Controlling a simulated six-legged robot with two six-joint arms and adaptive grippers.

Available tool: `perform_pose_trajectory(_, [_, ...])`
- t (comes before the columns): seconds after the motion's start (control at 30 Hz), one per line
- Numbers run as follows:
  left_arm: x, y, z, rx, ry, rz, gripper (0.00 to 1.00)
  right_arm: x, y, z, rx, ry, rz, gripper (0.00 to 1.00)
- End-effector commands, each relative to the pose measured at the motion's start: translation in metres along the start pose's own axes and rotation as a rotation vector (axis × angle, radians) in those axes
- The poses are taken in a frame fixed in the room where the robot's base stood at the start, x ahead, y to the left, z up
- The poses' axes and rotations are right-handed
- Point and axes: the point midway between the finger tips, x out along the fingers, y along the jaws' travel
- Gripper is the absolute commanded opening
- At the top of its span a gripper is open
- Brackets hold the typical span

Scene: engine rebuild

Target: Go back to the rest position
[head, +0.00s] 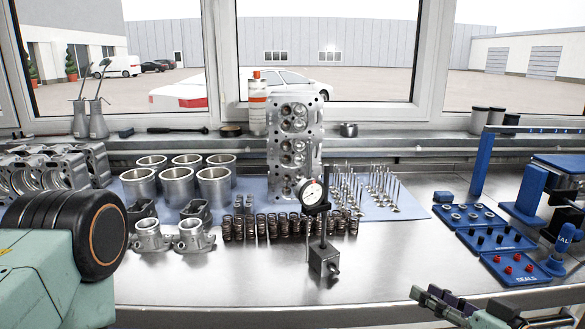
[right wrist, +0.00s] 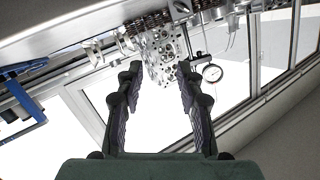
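My right gripper (head: 462,305) shows at the lower right of the head view, near the bench's front edge and apart from the things on the bench. In the right wrist view its two fingers (right wrist: 158,95) stand apart with nothing between them; the cylinder head (right wrist: 160,52) shows beyond, at a distance. At the left of the head view a large green and black part of my left arm (head: 45,255) shows. My left gripper itself is not seen.
On the steel bench (head: 240,290) stand a dial gauge (head: 314,192) on its stand, several springs (head: 285,227), cylinder liners (head: 178,185) and valves (head: 375,185). Blue trays (head: 515,270) and a blue fixture (head: 525,195) are at right. The bench front left of centre is clear.

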Motion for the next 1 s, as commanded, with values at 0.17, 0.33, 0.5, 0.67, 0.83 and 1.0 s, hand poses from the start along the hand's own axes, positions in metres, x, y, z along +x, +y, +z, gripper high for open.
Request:
perform_pose_trajectory(0.17, [0.005,0.000,0.000,0.000,0.000,0.000,0.00,-0.002,0.008,0.059,0.158,-0.200,0.115,0.37])
perform_pose_trajectory(0.33, [0.011,0.000,0.000,0.000,0.000,0.000,0.00,-0.025,0.012,0.144,0.289,-0.460,0.283,0.37])
perform_pose_trajectory(0.5, [0.018,0.000,0.000,0.000,0.000,0.000,0.00,-0.066,0.009,0.224,0.339,-0.706,0.448,0.37])
perform_pose_trajectory(0.67, [0.024,0.000,0.000,0.000,0.000,0.000,0.00,-0.115,0.002,0.288,0.313,-0.919,0.577,0.37])
perform_pose_trajectory(0.83, [0.030,0.000,0.000,0.000,0.000,0.000,0.00,-0.164,-0.012,0.339,0.225,-1.113,0.629,0.37])
perform_pose_trajectory(1.0, [0.034,0.000,0.000,0.000,0.000,0.000,0.00,-0.191,-0.026,0.370,0.152,-1.231,0.591,0.37])
